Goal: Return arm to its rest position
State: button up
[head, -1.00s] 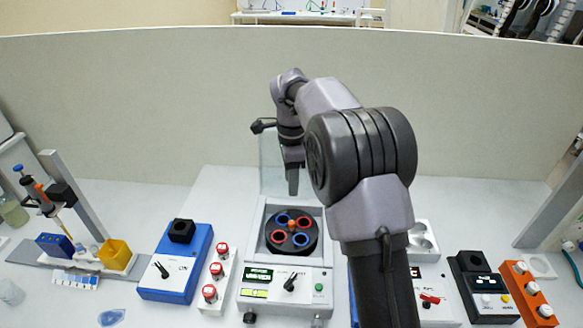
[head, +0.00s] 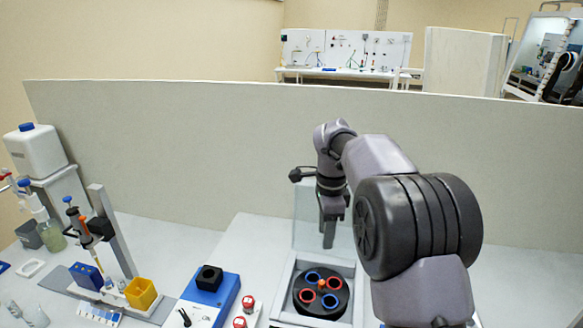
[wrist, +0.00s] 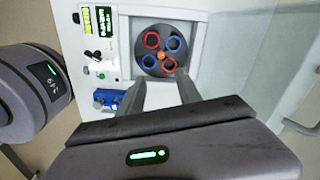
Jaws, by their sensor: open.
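My gripper (head: 328,234) hangs pointing down above the back of the centrifuge (head: 284,300) in the head view. In the wrist view my gripper (wrist: 163,96) shows two separate fingers with nothing between them, so it is open and empty. Past the fingertips is the round dark rotor (wrist: 161,64) with red and blue rings and an orange hub. The rotor (head: 336,300) also shows in the head view. The transparent lid (head: 307,215) stands raised behind it. My arm hides the bench to the right.
Further left are a pipette stand (head: 112,235) and a yellow box (head: 140,293). A grey partition (head: 200,150) runs behind the bench.

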jog(key=s+a+r+n+t+b, duration=0.1)
jog(key=s+n+b, duration=0.15)
jog(key=s, duration=0.55)
jog(key=s+a+r+n+t+y+b, duration=0.1)
jog(key=s+n+t+b, duration=0.1)
jog(key=s+n, duration=0.35)
jog(key=s+a+r+n+t+b, duration=0.1)
jog(key=s+r+b, duration=0.15)
jog(key=s, duration=0.65)
jog(key=s+a+f+n+t+y+b, duration=0.1)
jog(key=s+f+n+b, duration=0.1)
jog(key=s+f+n, duration=0.2)
jog(key=s+f, duration=0.3)
jog(key=s, duration=0.3)
jog(key=shift+s+a+f+n+t, duration=0.2)
jog(key=shift+f+n+t, duration=0.1)
jog(key=shift+f+n, duration=0.1)
